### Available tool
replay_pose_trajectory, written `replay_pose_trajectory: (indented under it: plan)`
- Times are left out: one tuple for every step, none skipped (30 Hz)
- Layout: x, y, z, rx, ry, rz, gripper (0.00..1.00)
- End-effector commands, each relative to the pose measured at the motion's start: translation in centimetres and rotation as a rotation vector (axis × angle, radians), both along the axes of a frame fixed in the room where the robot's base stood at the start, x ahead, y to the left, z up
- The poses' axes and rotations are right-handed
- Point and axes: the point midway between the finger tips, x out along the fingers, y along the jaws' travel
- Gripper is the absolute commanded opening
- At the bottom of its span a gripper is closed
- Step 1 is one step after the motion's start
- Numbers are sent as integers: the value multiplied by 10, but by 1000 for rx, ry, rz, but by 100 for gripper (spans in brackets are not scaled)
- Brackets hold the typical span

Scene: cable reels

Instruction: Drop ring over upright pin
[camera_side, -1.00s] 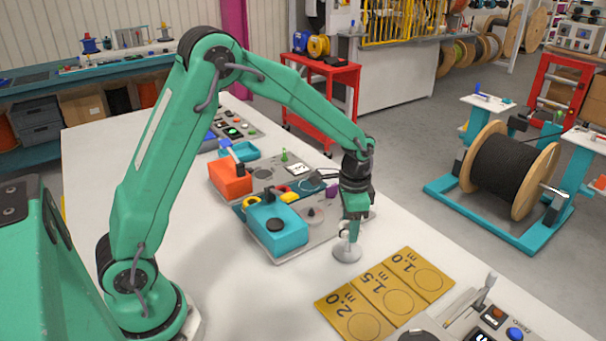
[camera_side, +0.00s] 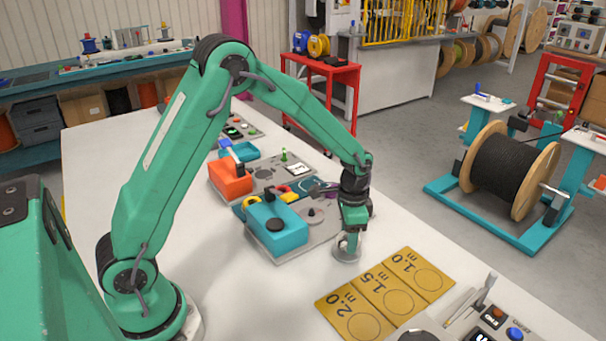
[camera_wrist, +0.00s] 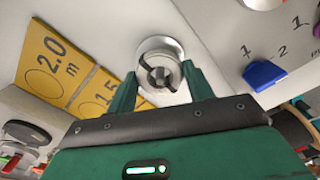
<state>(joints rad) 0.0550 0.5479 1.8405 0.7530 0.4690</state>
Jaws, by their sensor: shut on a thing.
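My gripper (camera_side: 348,246) points straight down at the front of the white table, low over a round pale metal base (camera_side: 345,256). In the wrist view, my two green fingers (camera_wrist: 158,78) stand either side of a small dark and silver piece, which looks like the ring (camera_wrist: 160,72). It lies over the middle of the round base (camera_wrist: 151,42). The fingers are shut on it. The upright pin is hard to make out between the fingers, and I cannot tell whether the ring is around it.
Yellow length cards (camera_side: 385,293) lie close to the right of the base. A grey board with a teal block (camera_side: 276,228) and an orange block (camera_side: 230,178) stands behind left. A control panel (camera_side: 490,322) is at front right. The table's left part is clear.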

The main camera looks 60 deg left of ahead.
Motion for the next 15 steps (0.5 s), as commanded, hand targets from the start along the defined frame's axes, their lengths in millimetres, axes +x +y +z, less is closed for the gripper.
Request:
replay_pose_trajectory:
  plan:
    - [0, 0, -2, 0, 0, 0, 25]
    - [0, 0, -3, 1, 1, 0, 25]
    - [0, 0, -5, 1, 1, 0, 25]
    - [0, 0, -6, 0, 1, 0, 25]
    - [0, 0, -7, 0, 1, 0, 25]
    - [0, 0, -8, 0, 2, 0, 25]
    - [0, 0, -9, 0, 2, 0, 25]
    - [0, 0, -10, 0, 2, 0, 25]
    - [0, 0, -12, 0, 1, 0, 25]
    - [0, 0, -13, 0, 1, 0, 25]
    - [0, 0, -14, 1, 1, 0, 25]
    - [0, 0, -15, 0, 0, 0, 25]
    - [0, 0, -16, 0, 0, 0, 25]
    - [0, 0, -17, 0, 0, 0, 25]
    - [0, 0, -18, 1, 1, 0, 25]
